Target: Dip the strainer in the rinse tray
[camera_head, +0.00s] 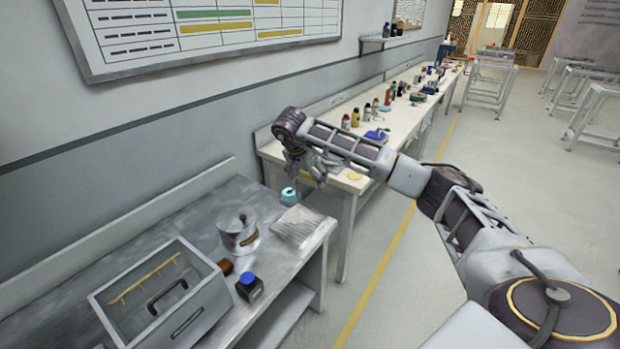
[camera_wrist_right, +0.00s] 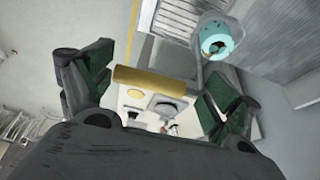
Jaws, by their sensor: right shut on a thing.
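My right gripper (camera_head: 314,172) is held out in the air near the gap between the two benches. In the right wrist view it (camera_wrist_right: 157,90) is shut on a tan bar (camera_wrist_right: 155,82), which looks like the handle of the strainer. The bar lies crosswise between the green finger pads. A grey open box (camera_head: 207,302) with a dark handle stands at the front of the near bench and looks like the rinse tray. My left gripper is not in view.
The far bench (camera_head: 285,152) carries several bottles and a yellow disc (camera_head: 354,176).

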